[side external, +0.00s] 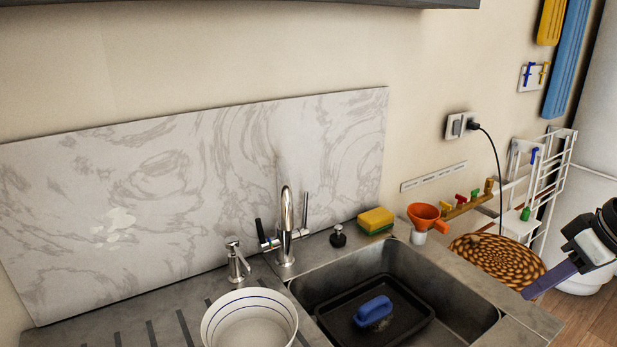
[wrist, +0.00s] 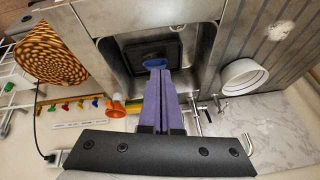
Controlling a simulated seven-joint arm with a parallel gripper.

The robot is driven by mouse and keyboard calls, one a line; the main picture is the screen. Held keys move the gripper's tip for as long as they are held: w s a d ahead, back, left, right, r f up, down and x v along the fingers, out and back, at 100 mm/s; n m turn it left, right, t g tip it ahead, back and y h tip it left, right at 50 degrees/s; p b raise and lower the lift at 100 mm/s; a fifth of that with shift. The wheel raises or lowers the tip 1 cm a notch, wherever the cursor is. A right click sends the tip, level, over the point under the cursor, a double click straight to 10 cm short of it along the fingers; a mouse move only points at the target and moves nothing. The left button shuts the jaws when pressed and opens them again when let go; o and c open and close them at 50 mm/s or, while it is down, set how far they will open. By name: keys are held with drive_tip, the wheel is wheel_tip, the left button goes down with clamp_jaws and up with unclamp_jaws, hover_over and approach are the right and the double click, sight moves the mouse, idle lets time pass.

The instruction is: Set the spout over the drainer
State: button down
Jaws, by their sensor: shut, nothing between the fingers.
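The chrome tap with its upright spout (side external: 287,222) stands behind the sink, with a dark lever on its left and a chrome lever on its right. Its spout appears to face the basin rather than the drainer. In the wrist view the tap (wrist: 198,120) is right of my fingers, and its spout is hard to make out. The grooved drainer (side external: 184,327) lies left of the sink; it shows at upper right in the wrist view (wrist: 292,45). My gripper (side external: 527,295) has purple fingers, shut and empty, right of the sink and well away from the tap.
The sink (side external: 460,290) holds a black tray (side external: 405,322) with a blue brush (side external: 373,311). A white bowl (side external: 250,318) stands on the drainer side, near a soap dispenser (side external: 236,262). A sponge (side external: 376,220), orange funnel (side external: 424,215) and woven mat (side external: 497,262) are at right.

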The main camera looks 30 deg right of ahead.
drive_tip(key=w+a+r+m+g+y, duration=0.2)
drive_tip(key=w+a+r+m+y, duration=0.3)
drive_tip(key=w+a+m+y, duration=0.4)
drive_tip(key=w+d+r+m+t+y, duration=0.25)
drive_tip(key=w+m, duration=0.35)
drive_tip(key=w, duration=0.4)
drive_tip(key=w+d+r+m+t+y, duration=0.1)
drive_tip(key=w+d+r+m+y, duration=0.3)
drive_tip(key=w, duration=0.6)
drive_tip(key=w+a+f, duration=0.2)
drive_tip(key=a, duration=0.5)
drive_tip(key=w+a+f+m+h, duration=0.1)
drive_tip(key=w+a+f, duration=0.1)
drive_tip(key=a, duration=0.5)
drive_tip(key=shift+w+a+f, duration=0.15)
drive_tip(key=shift+w+a, duration=0.1)
drive_tip(key=shift+w, duration=0.3)
drive_tip(key=shift+h, duration=0.25)
